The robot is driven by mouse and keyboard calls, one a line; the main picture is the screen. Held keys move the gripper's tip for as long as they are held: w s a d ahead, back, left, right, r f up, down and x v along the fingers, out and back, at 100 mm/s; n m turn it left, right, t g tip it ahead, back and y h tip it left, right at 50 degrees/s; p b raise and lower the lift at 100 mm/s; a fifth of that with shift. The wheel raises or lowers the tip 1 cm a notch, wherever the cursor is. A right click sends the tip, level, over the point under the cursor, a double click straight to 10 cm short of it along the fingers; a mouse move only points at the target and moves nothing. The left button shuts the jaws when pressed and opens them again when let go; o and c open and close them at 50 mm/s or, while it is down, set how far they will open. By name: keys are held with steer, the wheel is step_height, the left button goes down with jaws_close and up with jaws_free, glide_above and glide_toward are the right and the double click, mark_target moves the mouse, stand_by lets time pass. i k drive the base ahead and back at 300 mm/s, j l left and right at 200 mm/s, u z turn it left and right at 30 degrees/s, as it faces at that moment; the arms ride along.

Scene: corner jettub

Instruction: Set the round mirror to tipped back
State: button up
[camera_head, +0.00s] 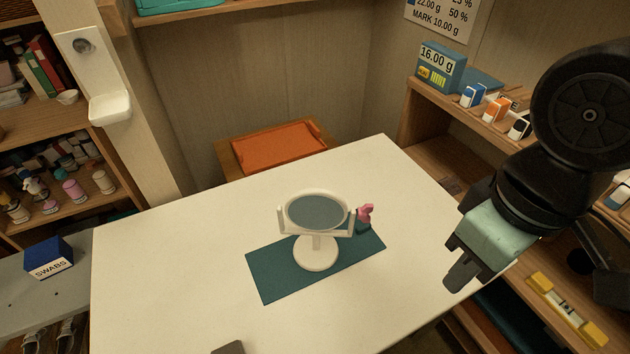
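The round mirror (315,211) has a white rim and a grey face, set between two side arms of a white stand (316,252) with a round base. The stand stands upright on a teal mat (270,276) on the white table. The face shows as a wide, flattened oval, so the disc looks tilted with its face partly upward; the exact angle is hard to tell. My gripper (455,262) is to the right of the mirror, well apart from it, over the table's right edge. Its two dark fingers look spread, with nothing visible between them.
A small pink item (366,214) in a teal holder stands just right of the mirror. A dark grey object (228,348) lies at the table's near edge. Wooden shelves (420,160) stand on the right. The table's left part is clear.

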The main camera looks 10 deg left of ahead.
mark_target(312, 210)
steer(key=i+j+u, duration=0.1)
steer(key=u, duration=0.65)
steer(key=i+j, duration=0.05)
